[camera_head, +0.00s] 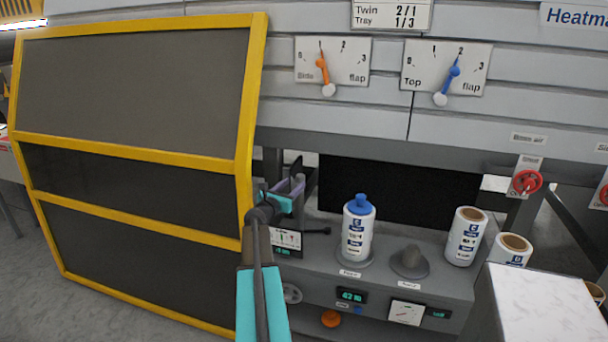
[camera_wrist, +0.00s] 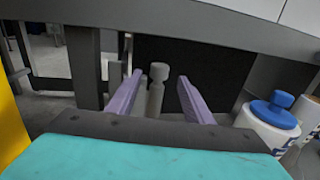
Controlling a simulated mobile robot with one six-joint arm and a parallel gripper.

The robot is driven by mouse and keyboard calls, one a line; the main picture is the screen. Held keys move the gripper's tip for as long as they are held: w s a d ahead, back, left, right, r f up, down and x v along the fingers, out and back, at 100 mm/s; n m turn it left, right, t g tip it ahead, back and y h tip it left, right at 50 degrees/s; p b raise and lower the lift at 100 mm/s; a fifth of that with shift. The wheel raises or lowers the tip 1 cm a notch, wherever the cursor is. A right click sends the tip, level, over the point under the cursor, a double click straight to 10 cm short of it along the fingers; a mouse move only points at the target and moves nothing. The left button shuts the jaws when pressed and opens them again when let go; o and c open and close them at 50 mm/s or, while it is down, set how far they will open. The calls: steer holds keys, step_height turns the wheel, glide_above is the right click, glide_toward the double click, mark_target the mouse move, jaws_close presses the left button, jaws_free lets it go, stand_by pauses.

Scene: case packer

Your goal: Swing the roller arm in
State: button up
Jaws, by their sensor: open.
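My gripper (camera_head: 292,183) is open, with purple fingers, at the left end of the grey machine bench, just right of the yellow-framed guard. In the wrist view my gripper (camera_wrist: 160,78) has its fingers on either side of a grey upright post with a rounded head (camera_wrist: 157,88). The post stands between the fingers with gaps visible; I cannot tell if it touches either one. It seems to be part of the roller arm, but the rest is hidden by my gripper.
The yellow-framed guard (camera_head: 250,110) stands close on the left. A grey cone (camera_head: 410,261) and label rolls (camera_head: 465,238) are further right. A dark opening lies behind.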

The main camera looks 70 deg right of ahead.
steer(key=s+d+p, duration=0.1)
steer(key=d+p, duration=0.1)
steer(key=d, duration=0.9)
steer(key=shift+s, duration=0.15)
stand_by(0.3)
steer(key=shift+a, duration=0.1)
jaws_close()
